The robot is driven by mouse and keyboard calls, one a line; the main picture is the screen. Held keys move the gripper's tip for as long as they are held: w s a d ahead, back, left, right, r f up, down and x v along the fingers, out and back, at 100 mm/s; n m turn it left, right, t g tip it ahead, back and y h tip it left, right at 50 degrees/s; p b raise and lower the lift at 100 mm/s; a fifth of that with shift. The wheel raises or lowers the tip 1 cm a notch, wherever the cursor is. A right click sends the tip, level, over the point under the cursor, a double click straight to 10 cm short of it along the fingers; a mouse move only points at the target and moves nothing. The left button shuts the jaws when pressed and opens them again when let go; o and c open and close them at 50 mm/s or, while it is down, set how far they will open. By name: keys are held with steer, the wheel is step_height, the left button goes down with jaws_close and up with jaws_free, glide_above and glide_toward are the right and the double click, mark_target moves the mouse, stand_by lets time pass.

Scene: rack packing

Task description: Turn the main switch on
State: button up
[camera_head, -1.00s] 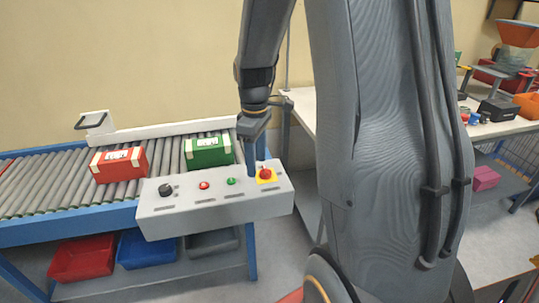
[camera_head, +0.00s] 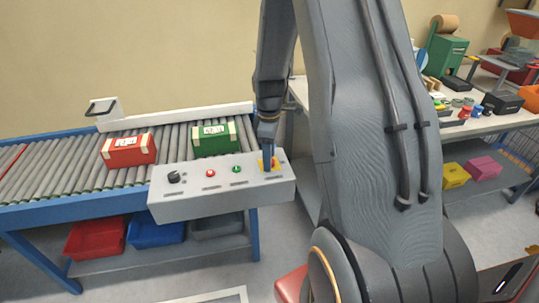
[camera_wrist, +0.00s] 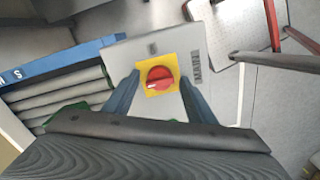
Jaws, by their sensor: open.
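The main switch is a red rotary knob on a yellow plate at the right end of the grey control box (camera_head: 210,206). In the wrist view the main switch (camera_wrist: 159,78) lies between my two blue fingers, with a label reading MAIN beside it. A small white mark shows on the knob. My gripper (camera_wrist: 160,92) is open, one finger on each side of the knob; I cannot tell whether they touch it. In the head view my gripper (camera_head: 268,160) is over the box's right end and mostly hides the main switch (camera_head: 275,164).
The box also has a black knob (camera_head: 174,177), a red button (camera_head: 210,173) and a green button (camera_head: 236,169). Behind it a roller conveyor (camera_head: 60,168) carries a red box (camera_head: 129,151) and a green box (camera_head: 214,139). A workbench (camera_head: 465,125) stands at the right.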

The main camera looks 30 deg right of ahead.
steer(key=c, duration=1)
steer(key=shift+o, duration=0.2)
steer(key=shift+m, duration=0.4)
steer(key=m, duration=0.8)
steer(key=shift+m, duration=0.3)
steer(key=m, duration=0.4)
steer(key=shift+m, duration=2.4)
